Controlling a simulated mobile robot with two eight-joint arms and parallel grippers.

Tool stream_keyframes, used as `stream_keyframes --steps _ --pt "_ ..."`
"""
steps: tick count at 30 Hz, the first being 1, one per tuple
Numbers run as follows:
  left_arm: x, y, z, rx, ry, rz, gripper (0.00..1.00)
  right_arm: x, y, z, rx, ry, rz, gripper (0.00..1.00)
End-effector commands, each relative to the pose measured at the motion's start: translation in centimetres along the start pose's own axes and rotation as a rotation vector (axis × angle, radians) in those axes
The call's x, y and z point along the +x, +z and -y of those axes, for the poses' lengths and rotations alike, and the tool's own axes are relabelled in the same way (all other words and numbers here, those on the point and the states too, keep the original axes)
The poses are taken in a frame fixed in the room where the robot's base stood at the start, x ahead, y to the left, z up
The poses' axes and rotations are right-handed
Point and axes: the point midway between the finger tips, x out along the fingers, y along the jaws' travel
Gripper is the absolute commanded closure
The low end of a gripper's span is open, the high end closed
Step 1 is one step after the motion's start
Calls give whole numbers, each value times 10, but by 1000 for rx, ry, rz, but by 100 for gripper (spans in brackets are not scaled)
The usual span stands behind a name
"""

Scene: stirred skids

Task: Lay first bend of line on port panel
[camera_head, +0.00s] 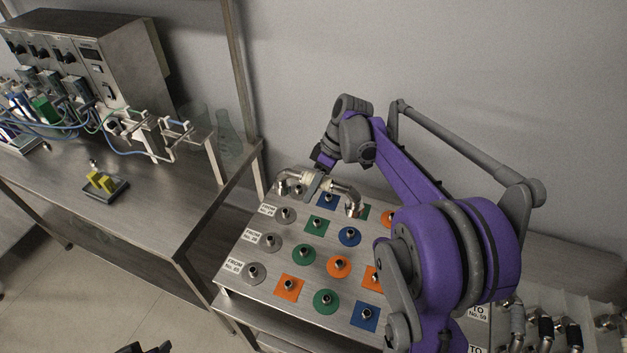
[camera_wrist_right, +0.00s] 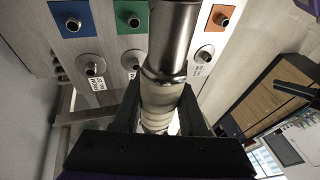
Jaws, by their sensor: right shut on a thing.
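The port panel (camera_head: 262,290) is a pale sloped board with rows of metal ports on blue, green and orange squares and discs. Grey ports with "FROM" labels line its left side. My right gripper (camera_head: 314,184) is shut on a shiny U-shaped pipe bend (camera_head: 346,190) at the panel's far edge. The bend's ends point down toward the far row; I cannot tell whether they touch ports. In the right wrist view, the bend (camera_wrist_right: 174,40) runs between the fingers of the gripper (camera_wrist_right: 158,108). A dark tip at the bottom edge may be my left gripper (camera_head: 145,348).
A steel bench (camera_head: 150,200) at left carries a control box (camera_head: 95,60), tubing and a small block with yellow pieces (camera_head: 103,184). More pipe fittings (camera_head: 545,330) stand at lower right beside "TO" labels. A grey wall is behind the panel.

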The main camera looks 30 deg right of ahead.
Motion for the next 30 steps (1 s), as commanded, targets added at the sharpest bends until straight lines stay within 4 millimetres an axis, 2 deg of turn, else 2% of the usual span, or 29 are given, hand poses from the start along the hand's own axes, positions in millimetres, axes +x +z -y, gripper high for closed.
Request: stream_keyframes --steps 9,19,30 --pt "5 7 0 0 0 7 50 11 4 -3 0 -1 0 100" --pt "5 8 0 0 0 8 50 12 4 -4 1 -2 0 100" --pt "13 19 0 0 0 19 50 27 9 -8 6 -11 2 100"
